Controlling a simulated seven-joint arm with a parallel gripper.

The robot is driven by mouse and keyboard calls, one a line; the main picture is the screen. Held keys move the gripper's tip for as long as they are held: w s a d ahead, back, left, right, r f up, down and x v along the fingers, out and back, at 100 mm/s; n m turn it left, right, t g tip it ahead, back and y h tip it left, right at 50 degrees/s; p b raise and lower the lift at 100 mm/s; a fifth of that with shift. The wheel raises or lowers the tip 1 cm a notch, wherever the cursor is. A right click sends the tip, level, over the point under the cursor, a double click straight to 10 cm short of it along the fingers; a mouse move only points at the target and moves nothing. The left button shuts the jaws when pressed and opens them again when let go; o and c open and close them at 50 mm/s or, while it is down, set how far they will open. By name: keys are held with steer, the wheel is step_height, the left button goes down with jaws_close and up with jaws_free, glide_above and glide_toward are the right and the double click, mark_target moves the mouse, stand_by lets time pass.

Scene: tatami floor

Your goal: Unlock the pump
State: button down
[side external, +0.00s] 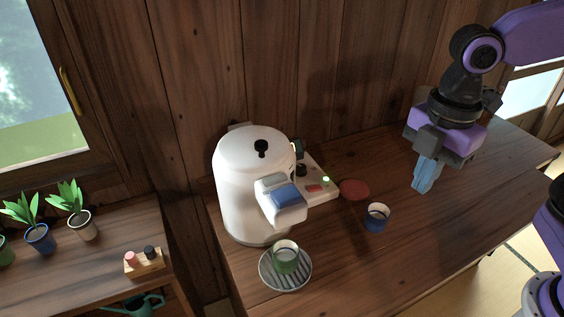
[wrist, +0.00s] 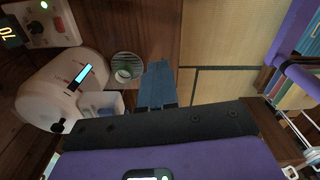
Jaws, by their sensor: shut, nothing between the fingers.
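The pump is a white electric pot (side external: 240,190) at the left of the table, with a black knob on its lid and a blue pad (side external: 287,195) on its spout. Its control panel (side external: 318,180) sticks out at the right, with a red button (side external: 314,188), a green light and a black knob. In the wrist view the pot (wrist: 52,92) lies at the left, with the panel (wrist: 42,22) at the upper left. My gripper (side external: 424,187) has light blue fingers, shut and empty, above the right of the table, well apart from the pot. Its fingers also show in the wrist view (wrist: 158,70).
A green-banded glass (side external: 285,257) stands on a striped round tray (side external: 265,272) below the spout. A blue cup (side external: 376,217) and a red disc (side external: 354,190) are between pot and gripper. A wooden wall stands behind. The front right of the table is clear.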

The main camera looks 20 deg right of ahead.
steer(key=w+a+r+n, duration=0.5)
steer(key=w+a+n, duration=0.2)
steer(key=w+a, duration=0.2)
step_height(320, 180, up, 3)
steer(key=n, duration=0.9)
glide_above(281, 176)
steer(key=shift+r, duration=0.15)
step_height(281, 176, down, 14)
steer(key=shift+f, duration=0.1)
steer(key=shift+f, duration=0.1)
